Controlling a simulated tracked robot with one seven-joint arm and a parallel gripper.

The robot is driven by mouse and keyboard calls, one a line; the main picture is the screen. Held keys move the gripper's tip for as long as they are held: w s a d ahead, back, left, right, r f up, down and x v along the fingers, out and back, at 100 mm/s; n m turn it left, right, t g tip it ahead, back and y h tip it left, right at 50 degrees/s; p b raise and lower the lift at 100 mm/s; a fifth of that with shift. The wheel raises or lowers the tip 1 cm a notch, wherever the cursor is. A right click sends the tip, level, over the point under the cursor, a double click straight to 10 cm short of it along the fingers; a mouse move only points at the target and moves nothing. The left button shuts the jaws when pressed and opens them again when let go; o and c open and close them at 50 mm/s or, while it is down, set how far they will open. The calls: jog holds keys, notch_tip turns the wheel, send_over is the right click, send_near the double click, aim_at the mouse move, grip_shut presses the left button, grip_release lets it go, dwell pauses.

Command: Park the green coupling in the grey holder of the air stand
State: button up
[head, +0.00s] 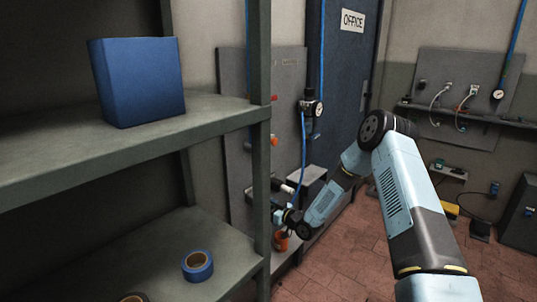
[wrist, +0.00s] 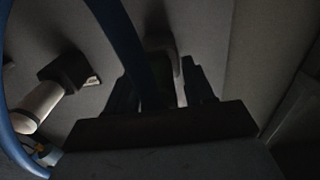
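My gripper (wrist: 160,80) shows dark in the wrist view, one finger on each side of a dark, faintly green body, probably the green coupling (wrist: 157,93). A grey curved piece (wrist: 172,58), perhaps the grey holder, stands behind and to the right of that body. It is too dark to tell whether the fingers touch the coupling or whether it sits in the holder. In the head view my gripper (head: 287,215) is low at the air stand's grey panel (head: 236,150), partly behind the shelf post. A small teal part (head: 279,214) shows there.
A blue hose (head: 302,150) hangs from the regulator (head: 312,107) to my gripper, and crosses the wrist view (wrist: 120,40). A white cylinder (wrist: 42,107) on a dark block stands left. The shelf post (head: 262,150) is close to my gripper; a blue box (head: 138,80) stands on the shelf.

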jog(key=shift+o, duration=0.5)
jog(key=v, duration=1.4)
jog(key=w+d+r+h, duration=0.1)
jog(key=d+r+h, duration=0.25)
jog(key=r, duration=0.25)
jog(key=w+d+r+h, duration=0.1)
jog(key=d+r+h, duration=0.25)
jog(key=r, duration=0.35)
jog(key=s+d+r+m+g+h, duration=0.1)
jog(key=s+d+r+m+h, duration=0.45)
jog(key=r, duration=0.85)
jog(key=s+d+r+m+g, duration=0.1)
jog(key=s+r, duration=0.2)
jog(key=s, duration=0.8)
jog(key=s+d+r+m+g+h, duration=0.1)
jog(key=s+r, duration=0.3)
jog(key=s, duration=0.8)
jog(key=s+d+r+m+g, duration=0.1)
jog(key=s+r+m+g, duration=0.1)
jog(key=s, duration=1)
jog(key=shift+s+d+r+m+h, duration=0.15)
jog(key=shift+d+r+m+h, duration=0.2)
jog(key=shift+r, duration=0.45)
